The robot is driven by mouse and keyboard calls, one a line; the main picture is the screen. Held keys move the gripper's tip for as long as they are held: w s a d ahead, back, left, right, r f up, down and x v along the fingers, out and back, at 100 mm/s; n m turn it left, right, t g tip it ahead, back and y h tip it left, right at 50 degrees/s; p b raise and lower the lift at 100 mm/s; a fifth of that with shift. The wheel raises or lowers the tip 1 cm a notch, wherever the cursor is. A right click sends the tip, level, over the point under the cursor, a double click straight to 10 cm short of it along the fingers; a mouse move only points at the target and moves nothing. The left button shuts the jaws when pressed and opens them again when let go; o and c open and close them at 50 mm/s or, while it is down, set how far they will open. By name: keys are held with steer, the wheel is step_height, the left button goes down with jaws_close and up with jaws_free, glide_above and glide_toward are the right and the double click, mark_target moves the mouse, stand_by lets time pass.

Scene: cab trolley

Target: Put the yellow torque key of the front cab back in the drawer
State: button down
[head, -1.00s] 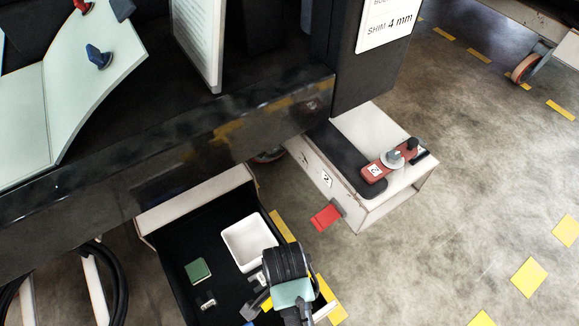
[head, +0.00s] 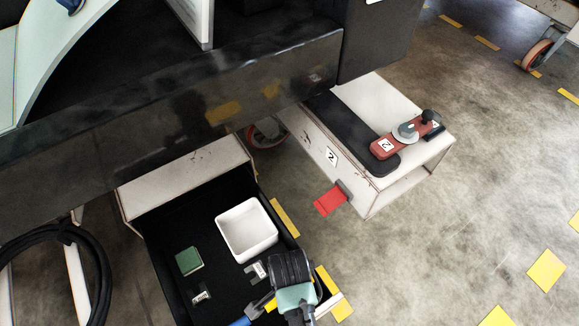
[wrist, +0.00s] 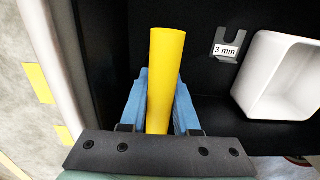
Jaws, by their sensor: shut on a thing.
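My gripper (wrist: 163,105) has blue fingers closed on the yellow torque key (wrist: 167,65), a plain yellow bar in the wrist view. In the head view, part of the yellow key (head: 270,305) shows beside my wrist, at the bottom. The drawer (head: 165,240) is open, with a black floor. The gripper and key are over its near right part; I cannot tell whether the key touches the floor. In the wrist view, a "3 mm" label (wrist: 228,46) stands on the drawer floor to the right of the key. My wrist hides part of the drawer.
A white tray (head: 246,230) and a green block (head: 189,261) lie in the drawer, with a small tag (head: 202,294) near the block. A white box (head: 405,180) with a red lever-like part (head: 396,142) stands to the right. The dark cab edge (head: 190,120) overhangs behind.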

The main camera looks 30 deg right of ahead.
steer(key=shift+f, duration=0.5)
steer(key=c, duration=0.6)
jaws_free()
steer(key=shift+c, duration=0.2)
step_height(320, 180, up, 12)
steer(key=p, duration=0.7)
steer(key=shift+r+p, duration=0.15)
steer(key=shift+p, duration=0.25)
steer(key=shift+s, duration=0.1)
